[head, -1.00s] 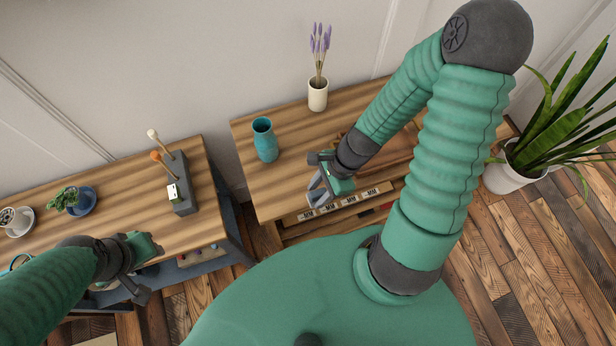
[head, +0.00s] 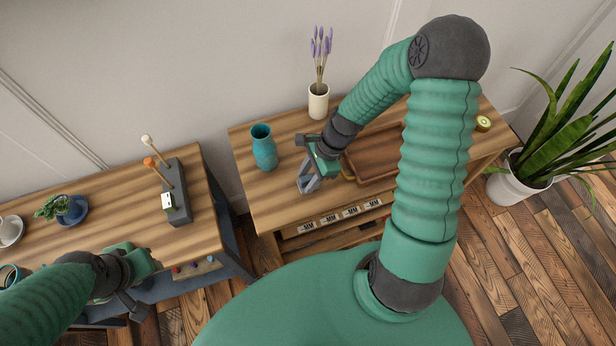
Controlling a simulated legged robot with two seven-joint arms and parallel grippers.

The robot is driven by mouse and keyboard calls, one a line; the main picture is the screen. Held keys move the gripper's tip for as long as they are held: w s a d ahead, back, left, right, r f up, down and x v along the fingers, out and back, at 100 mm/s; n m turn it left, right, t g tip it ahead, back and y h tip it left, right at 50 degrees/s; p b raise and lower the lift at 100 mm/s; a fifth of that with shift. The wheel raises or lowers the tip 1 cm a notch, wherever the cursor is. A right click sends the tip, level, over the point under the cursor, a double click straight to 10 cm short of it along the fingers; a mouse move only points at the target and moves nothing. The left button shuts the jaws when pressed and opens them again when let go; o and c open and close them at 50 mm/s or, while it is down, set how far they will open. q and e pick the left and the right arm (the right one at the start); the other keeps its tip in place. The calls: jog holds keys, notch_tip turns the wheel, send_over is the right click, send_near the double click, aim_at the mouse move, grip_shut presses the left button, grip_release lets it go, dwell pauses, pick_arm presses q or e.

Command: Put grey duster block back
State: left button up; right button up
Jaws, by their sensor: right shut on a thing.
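My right gripper (head: 307,181) is shut on a small grey thing over the front left part of the right wooden cabinet (head: 262,200). The held thing is probably the grey duster block, but it is hard to tell apart from the grey fingers. A brown wooden tray (head: 372,160) lies on the cabinet top, just right of the gripper and partly hidden by my arm. My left gripper (head: 140,285) hangs at the front edge of the left table; its fingers are not clear.
A teal vase (head: 264,148) stands close behind my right gripper, left of it. A white vase with lavender (head: 318,102) stands at the back. A grey stand (head: 177,195) with two sticks is on the left table. A kiwi half (head: 483,123) sits at the right.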

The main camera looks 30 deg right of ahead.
jog(key=o, duration=1.3)
jog(key=shift+d, duration=0.2)
